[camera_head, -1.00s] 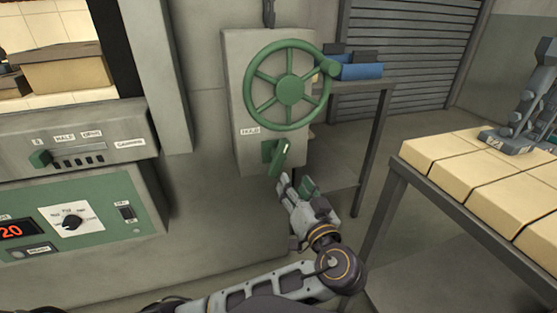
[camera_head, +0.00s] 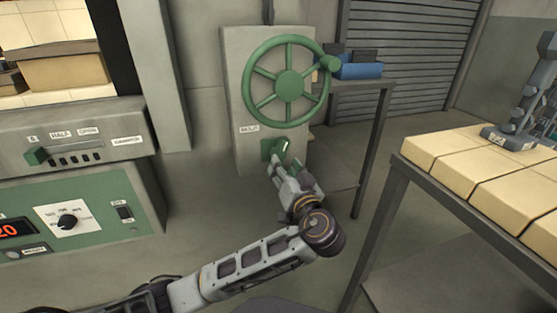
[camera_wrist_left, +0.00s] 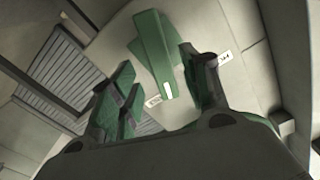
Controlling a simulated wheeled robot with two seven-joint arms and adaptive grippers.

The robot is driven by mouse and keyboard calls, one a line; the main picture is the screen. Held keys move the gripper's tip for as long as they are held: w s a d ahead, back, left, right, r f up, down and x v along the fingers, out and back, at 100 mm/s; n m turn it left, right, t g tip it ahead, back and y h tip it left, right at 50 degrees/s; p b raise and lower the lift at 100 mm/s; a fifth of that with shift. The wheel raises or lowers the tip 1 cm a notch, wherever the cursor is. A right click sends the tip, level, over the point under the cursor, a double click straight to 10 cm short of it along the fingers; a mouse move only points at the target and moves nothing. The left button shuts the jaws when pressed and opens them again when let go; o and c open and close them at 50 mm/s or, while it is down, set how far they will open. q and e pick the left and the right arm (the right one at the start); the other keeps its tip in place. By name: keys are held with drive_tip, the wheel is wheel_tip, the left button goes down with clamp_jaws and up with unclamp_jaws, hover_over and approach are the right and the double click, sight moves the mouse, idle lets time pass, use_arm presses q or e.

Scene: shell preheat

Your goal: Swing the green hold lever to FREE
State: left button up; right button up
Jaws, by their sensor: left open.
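The green hold lever (camera_head: 284,148) sits on the grey wall panel below a large green handwheel (camera_head: 290,85), beside a small label (camera_head: 249,128). In the left wrist view the lever (camera_wrist_left: 153,50) is a green bar with a pale mark near its end, in front of a green base plate. My left gripper (camera_head: 278,164) is open just below the lever, and its fingers overlap the lever's lower part in the head view. In the left wrist view the lever's end lies between the open fingers (camera_wrist_left: 160,98); I cannot tell whether they touch it.
A control panel (camera_head: 90,205) with a dial and red display is at the left. A table (camera_head: 470,225) with pale blocks stands at the right. A blue bin (camera_head: 360,71) rests on a stand behind the wheel panel. Open floor lies between.

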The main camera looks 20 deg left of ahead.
use_arm(q)
drive_tip(key=shift+b+x, duration=0.65)
drive_tip(key=shift+x, duration=2.45)
use_arm(e)
drive_tip(key=shift+s+a+f, duration=0.1)
drive_tip(key=shift+s+f, duration=0.05)
drive_tip(key=shift+f, duration=0.8)
drive_tip(key=shift+w+r, duration=0.1)
drive_tip(key=shift+w, duration=0.1)
use_arm(q)
drive_tip(key=shift+c, duration=1.2)
clamp_jaws()
use_arm(e)
drive_tip(key=shift+s, duration=0.1)
drive_tip(key=shift+s, duration=0.1)
